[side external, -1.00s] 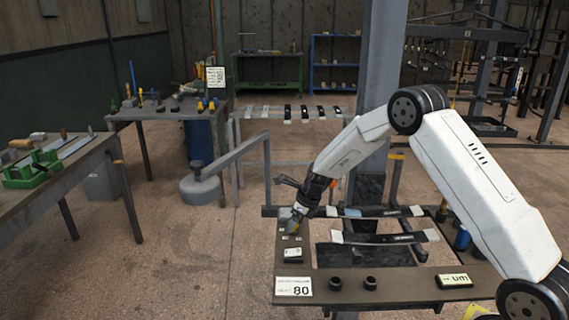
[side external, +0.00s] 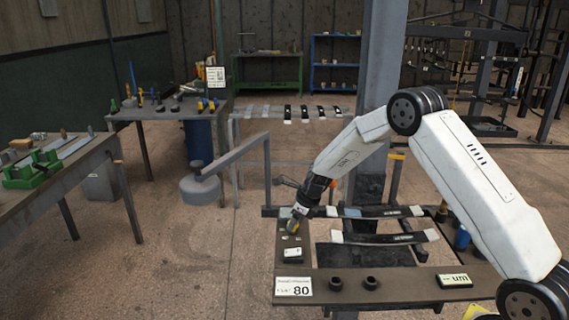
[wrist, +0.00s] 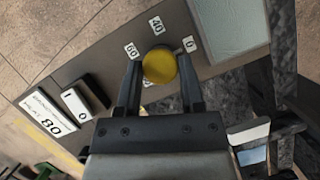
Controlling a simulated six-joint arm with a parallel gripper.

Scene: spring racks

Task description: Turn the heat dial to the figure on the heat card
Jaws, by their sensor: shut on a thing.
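The heat dial (wrist: 159,65) is a round yellow knob on the dark bench panel. White labels around it in the wrist view read 60 (wrist: 131,52), 30 (wrist: 156,25) and 0 (wrist: 190,45); another near its lower edge is mostly covered. My gripper (wrist: 160,82) has one finger on each side of the dial and is shut on it. In the side view my gripper (side external: 293,226) is low over the panel's left part. The dial's pointer cannot be made out. The white heat card (side external: 293,286) at the bench's front left corner shows 80, also in the wrist view (wrist: 47,120).
A rocker switch (side external: 292,253) marked 1 and 0 lies between the dial and the card. Two black cups (side external: 370,283) stand on the front ledge. Dark spring leaves (side external: 385,239) lie across the bench to the right. A grey post (side external: 378,100) rises behind my arm.

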